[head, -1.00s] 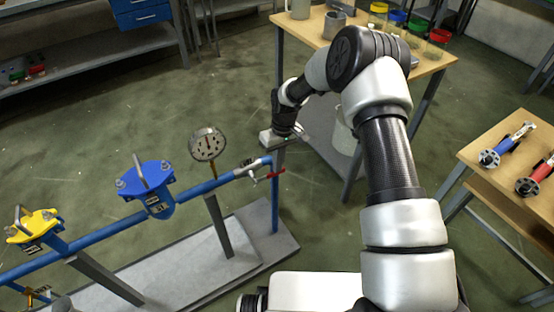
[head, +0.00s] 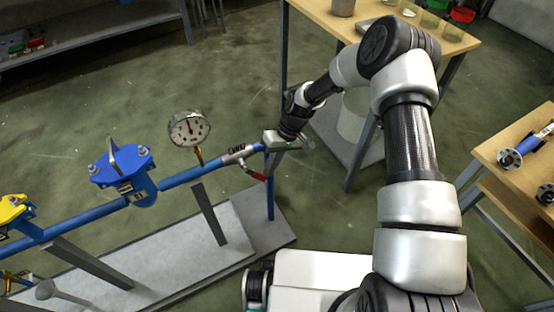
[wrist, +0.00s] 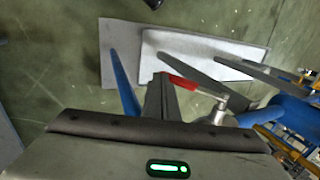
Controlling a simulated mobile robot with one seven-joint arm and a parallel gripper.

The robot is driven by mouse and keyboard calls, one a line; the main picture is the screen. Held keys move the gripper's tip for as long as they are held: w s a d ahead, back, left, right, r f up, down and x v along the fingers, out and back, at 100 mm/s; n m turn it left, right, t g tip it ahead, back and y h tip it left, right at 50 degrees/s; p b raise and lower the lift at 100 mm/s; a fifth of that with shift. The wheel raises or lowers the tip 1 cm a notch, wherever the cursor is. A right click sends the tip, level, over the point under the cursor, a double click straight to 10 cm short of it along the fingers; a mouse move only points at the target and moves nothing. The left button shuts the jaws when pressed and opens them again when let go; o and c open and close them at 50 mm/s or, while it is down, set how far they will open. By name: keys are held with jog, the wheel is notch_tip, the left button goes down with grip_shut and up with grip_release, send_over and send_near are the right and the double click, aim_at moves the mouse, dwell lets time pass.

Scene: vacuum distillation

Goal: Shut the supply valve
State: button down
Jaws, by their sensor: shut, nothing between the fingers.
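The supply valve (head: 243,163) sits on the blue pipe near its right end, with a red lever handle (head: 255,174) that slants down and to the right. In the wrist view the red handle (wrist: 183,82) points up and left from the metal valve stem (wrist: 218,112). My gripper (head: 302,146) is near the pipe's end, to the right of the valve and apart from the handle. Its shut fingers (wrist: 160,97) show in the wrist view, empty, just left of the handle. The exact gap in depth is hard to tell.
A round gauge (head: 189,128) stands on the pipe left of the valve. A blue-capped strainer (head: 122,172) and a yellow one (head: 12,212) are further left. A wooden table (head: 335,18) stands behind my arm. A second table (head: 490,150) is at right.

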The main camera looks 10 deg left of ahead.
aim_at(261, 179)
jog(key=shift+s+a+f+b, duration=0.35)
jog(key=shift+a+f, duration=0.1)
jog(key=shift+f, duration=0.2)
jog(key=shift+s+a+f+b, duration=0.25)
jog(key=shift+a+f+b, duration=0.15)
jog(key=shift+f, duration=0.2)
jog(key=shift+s+a+f+b, duration=0.4)
jog(key=shift+s+a+f, duration=0.1)
jog(key=shift+a+f, duration=0.15)
jog(key=shift+a, duration=0.15)
